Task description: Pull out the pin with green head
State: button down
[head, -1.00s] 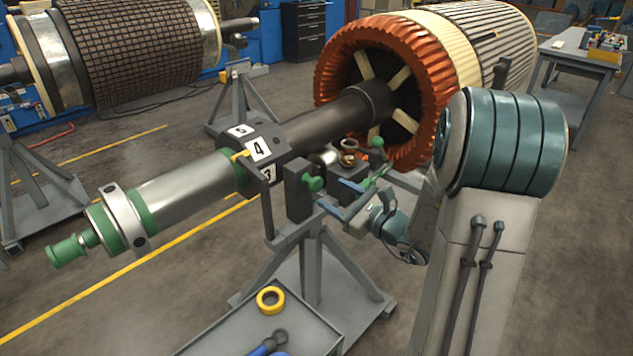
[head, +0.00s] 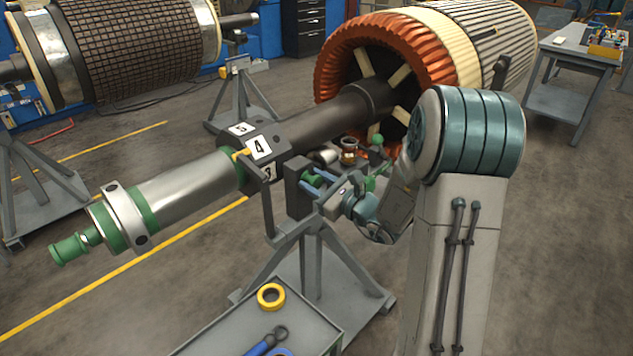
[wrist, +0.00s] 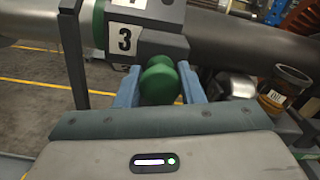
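The pin's round green head (head: 313,179) sticks out of a dark block on the stand below the shaft. In the wrist view the green head (wrist: 160,82) stands in the middle, just in front of my palm, below the label 3. My gripper (wrist: 160,88) has one blue finger on each side of the head, drawn in close against it, and appears shut on it. In the head view my gripper (head: 314,180) reaches the head from the right. The pin's shank is hidden in the block.
The silver shaft (head: 190,185) runs above, with a numbered collar (head: 258,148) and a yellow-ended bracket beside the block. A grey cart (head: 225,335) with a yellow ring (head: 271,296) stands in front.

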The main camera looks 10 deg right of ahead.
aim_at(318, 184)
jog(key=shift+b+v, duration=0.55)
jog(key=shift+v, duration=1.25)
jog(key=shift+w+f, duration=0.1)
jog(key=c, duration=0.9)
grip_release()
jog(key=shift+d, duration=0.15)
jog(key=shift+c, duration=0.2)
jog(key=shift+d, duration=0.1)
jog(key=b+v, duration=0.1)
jog(key=v, duration=1.3)
jog(key=shift+b, duration=0.3)
